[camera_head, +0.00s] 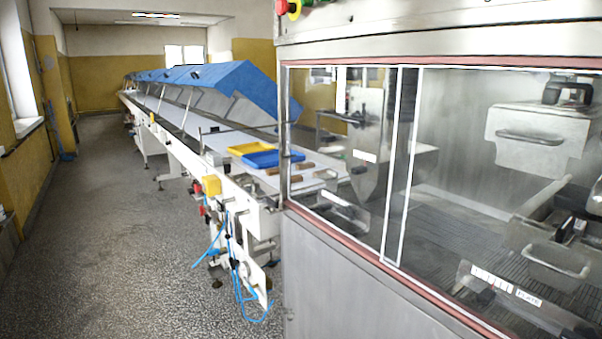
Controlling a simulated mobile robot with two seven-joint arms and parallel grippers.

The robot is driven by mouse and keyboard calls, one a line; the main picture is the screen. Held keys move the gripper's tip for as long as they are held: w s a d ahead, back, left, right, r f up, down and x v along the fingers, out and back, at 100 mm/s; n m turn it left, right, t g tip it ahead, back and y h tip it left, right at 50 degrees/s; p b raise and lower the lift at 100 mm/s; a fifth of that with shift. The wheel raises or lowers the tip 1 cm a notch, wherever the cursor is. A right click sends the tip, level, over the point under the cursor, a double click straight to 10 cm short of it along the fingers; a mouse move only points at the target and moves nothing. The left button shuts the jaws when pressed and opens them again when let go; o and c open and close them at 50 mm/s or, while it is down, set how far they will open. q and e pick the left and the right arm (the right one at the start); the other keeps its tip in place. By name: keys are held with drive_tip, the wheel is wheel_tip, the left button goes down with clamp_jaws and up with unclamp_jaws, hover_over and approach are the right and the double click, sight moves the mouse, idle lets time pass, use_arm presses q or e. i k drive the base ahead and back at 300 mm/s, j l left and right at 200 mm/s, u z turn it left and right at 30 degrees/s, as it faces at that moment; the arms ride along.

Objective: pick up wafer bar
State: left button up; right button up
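Several small brown bars, which look like wafer bars, lie on the white conveyor belt (310,182) near its close end. One brown bar (272,171) lies just in front of the blue tray. Another brown bar (303,165) lies to its right, seen through the machine's glass. A third brown bar (326,174) lies further right, also behind the glass. They are small in the picture, so their details cannot be told. Neither of my grippers is in view.
A blue tray (262,162) and a yellow tray (250,147) sit on the belt. The steel enrober machine (350,270) with glass panels fills the right side. The conveyor line with blue covers (225,85) runs to the back. The speckled floor (120,220) at left is clear.

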sight(270, 172)
drive_tip(key=i+j, duration=0.15)
drive_tip(key=j, duration=0.2)
drive_tip(key=i+j+z, duration=0.15)
drive_tip(key=i+j, duration=0.2)
drive_tip(key=j, duration=0.3)
drive_tip(key=i+j+z, duration=0.15)
drive_tip(key=j, duration=0.2)
drive_tip(key=i+j+z, duration=0.15)
drive_tip(key=j, duration=0.25)
drive_tip(key=i+j+z, duration=0.1)
drive_tip(key=i+j, duration=0.2)
drive_tip(key=i+j+z, duration=0.15)
drive_tip(key=j, duration=0.35)
drive_tip(key=i+j+z, duration=0.1)
drive_tip(key=i+j, duration=0.15)
drive_tip(key=j, duration=0.2)
drive_tip(key=i+j+z, duration=0.15)
drive_tip(key=j, duration=0.3)
drive_tip(key=i+j+z, duration=0.15)
drive_tip(key=j, duration=0.35)
drive_tip(key=i+j+z, duration=0.1)
drive_tip(key=j, duration=0.4)
drive_tip(key=i+j+z, duration=0.15)
drive_tip(key=j, duration=0.3)
drive_tip(key=k, duration=0.05)
